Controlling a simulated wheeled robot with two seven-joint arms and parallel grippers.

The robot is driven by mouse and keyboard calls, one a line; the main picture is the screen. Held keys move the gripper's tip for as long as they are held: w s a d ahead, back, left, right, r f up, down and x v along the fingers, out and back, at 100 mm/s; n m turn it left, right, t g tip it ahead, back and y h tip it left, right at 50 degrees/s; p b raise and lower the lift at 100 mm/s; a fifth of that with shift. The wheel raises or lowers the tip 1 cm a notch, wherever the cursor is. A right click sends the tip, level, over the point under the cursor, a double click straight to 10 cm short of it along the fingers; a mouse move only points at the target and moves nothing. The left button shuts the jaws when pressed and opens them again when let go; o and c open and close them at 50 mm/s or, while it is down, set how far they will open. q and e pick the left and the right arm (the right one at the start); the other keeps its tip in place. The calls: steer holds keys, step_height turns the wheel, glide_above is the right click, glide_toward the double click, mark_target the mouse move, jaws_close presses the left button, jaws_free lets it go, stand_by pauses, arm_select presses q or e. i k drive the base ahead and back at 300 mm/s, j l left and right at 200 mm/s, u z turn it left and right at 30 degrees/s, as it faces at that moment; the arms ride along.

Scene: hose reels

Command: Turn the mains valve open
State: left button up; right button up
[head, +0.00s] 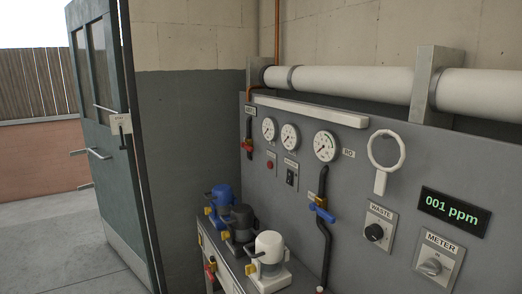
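A valve with a red handle (247,148) sits on a dark vertical pipe at the left end of the grey panel (400,205). A small plate above it is too small to read. A second valve with a blue handle (321,211) sits on a dark bent pipe in the middle of the panel; its handle lies across the pipe. Another red handle (210,268) shows low at the left, by the pumps. I cannot tell from the labels which valve is the mains. Neither of my grippers is in view.
Blue (221,199), dark (238,226) and white (269,250) pumps stand on a ledge before the panel. Gauges (325,146), a white ring on a handle (386,152), a WASTE knob (374,232), a METER knob (431,267) and a 001 ppm display (453,211) are on the panel. A door (112,150) stands open at left.

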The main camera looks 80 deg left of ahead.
mark_target(247, 147)
steer(key=u, duration=2.65)
steer(key=i+j+z, duration=0.45)
steer(key=i+j, duration=0.6)
